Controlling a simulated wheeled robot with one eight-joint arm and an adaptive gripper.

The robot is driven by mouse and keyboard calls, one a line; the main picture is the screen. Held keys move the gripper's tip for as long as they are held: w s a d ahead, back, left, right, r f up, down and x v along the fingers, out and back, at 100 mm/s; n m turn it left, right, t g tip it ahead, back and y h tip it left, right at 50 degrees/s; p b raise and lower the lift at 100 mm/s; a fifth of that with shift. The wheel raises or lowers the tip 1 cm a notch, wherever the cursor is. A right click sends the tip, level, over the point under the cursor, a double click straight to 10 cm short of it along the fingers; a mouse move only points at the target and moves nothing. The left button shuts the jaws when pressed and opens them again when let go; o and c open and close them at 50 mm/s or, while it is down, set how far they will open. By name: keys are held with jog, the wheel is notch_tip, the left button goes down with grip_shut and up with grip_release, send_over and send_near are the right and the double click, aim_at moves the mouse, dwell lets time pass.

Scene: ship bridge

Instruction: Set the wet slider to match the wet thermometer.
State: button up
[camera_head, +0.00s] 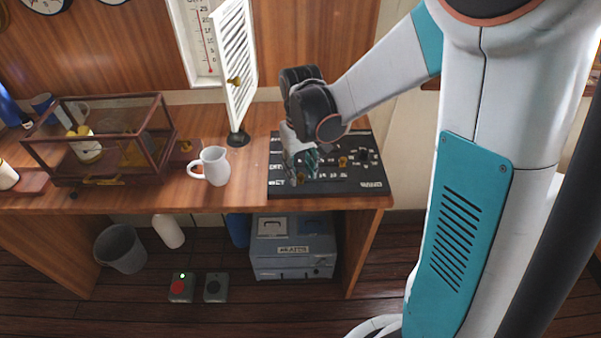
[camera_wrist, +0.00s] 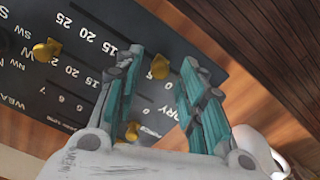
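The black slider panel (camera_head: 345,187) lies on the desk, with brass knobs and printed number scales. It also shows rotated in the wrist view (camera_wrist: 85,75). My gripper (camera_head: 300,172) is over the panel's left part. In the wrist view my gripper (camera_wrist: 162,60) is open, with a brass knob (camera_wrist: 160,68) visible between its fingertips; contact cannot be told. A second knob (camera_wrist: 132,130) shows near the gripper's base and a third (camera_wrist: 46,50) farther left. I cannot tell which is the wet slider. The thermometer (camera_head: 208,40) hangs on the wall; its reading is too small to tell.
A white louvred door (camera_head: 238,65) stands open beside the thermometer. A white mug (camera_head: 214,167) stands left of the panel. A glass case (camera_head: 110,140) is farther left.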

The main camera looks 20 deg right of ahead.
jog(key=shift+f, duration=0.3)
grip_shut()
jog(key=s+d, duration=0.1)
jog(key=d, duration=0.2)
jog(key=s+d, duration=0.1)
jog(key=d, duration=0.4)
jog(key=shift+s+d, duration=0.3)
jog(key=shift+s, duration=0.1)
grip_release()
jog(key=shift+r, duration=0.1)
